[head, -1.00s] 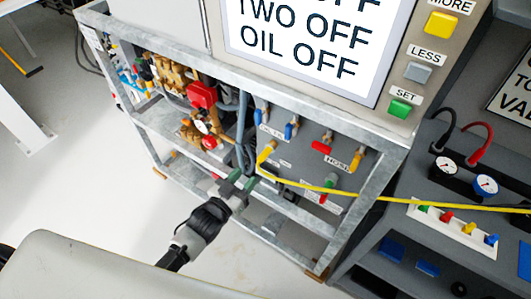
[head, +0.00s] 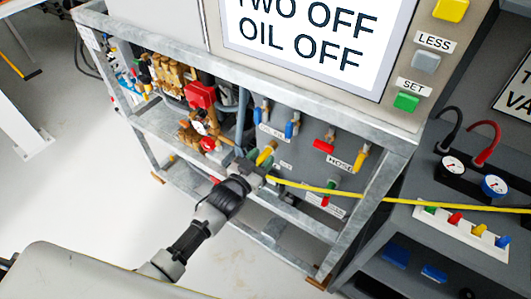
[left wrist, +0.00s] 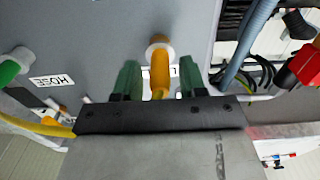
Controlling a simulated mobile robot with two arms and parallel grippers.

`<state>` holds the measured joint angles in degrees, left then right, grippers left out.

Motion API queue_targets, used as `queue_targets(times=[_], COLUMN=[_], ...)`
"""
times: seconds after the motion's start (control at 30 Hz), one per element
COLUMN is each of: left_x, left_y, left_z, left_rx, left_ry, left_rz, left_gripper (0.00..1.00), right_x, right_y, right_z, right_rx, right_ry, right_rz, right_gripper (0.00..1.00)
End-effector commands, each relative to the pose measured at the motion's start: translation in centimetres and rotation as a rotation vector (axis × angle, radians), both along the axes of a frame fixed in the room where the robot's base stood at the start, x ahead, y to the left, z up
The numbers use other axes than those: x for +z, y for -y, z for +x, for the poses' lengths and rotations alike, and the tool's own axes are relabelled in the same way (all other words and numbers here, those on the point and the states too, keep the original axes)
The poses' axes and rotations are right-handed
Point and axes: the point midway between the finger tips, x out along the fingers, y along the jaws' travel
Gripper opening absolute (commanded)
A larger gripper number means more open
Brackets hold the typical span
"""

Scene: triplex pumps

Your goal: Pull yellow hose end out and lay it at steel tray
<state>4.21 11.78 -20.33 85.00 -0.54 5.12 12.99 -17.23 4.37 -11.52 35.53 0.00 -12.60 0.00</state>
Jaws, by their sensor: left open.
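The yellow hose end (head: 265,156) sits at a port on the grey panel (head: 292,153). My left gripper (head: 256,165) is in front of it, with its tips close to the panel. In the left wrist view the gripper (left wrist: 158,80) is open, with a green finger on each side of the yellow hose end (left wrist: 160,69); gaps show on both sides. The yellow hose (head: 345,191) runs from there to the right, across the frame. The gripper hides part of the hose near its end. I cannot make out a steel tray. My right gripper is not in view.
Galvanised frame bars (head: 290,205) run below and around the panel. Blue, red and yellow valve handles stick out nearby, including a red one (head: 324,145). A grey console (head: 440,220) with gauges stands at the right.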

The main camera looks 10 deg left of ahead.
Motion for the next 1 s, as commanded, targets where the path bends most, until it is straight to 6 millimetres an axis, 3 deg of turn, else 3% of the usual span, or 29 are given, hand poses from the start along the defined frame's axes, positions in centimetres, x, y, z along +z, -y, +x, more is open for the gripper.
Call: queue_targets(times=[0.07,0.37,1.0], left_x=[0.0,0.0,0.1], left_y=[0.0,0.0,-0.5], left_z=[0.0,0.0,-1.3], left_rx=[0.0,0.0,0.0], left_ry=[0.0,0.0,0.002], left_rz=[0.0,0.0,0.0], left_gripper=[0.41,0.0,0.0], right_x=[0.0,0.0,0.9], right_y=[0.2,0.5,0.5], right_z=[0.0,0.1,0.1], right_rx=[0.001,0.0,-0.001], right_ry=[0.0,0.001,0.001], right_rz=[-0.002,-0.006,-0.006], right_gripper=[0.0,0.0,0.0])
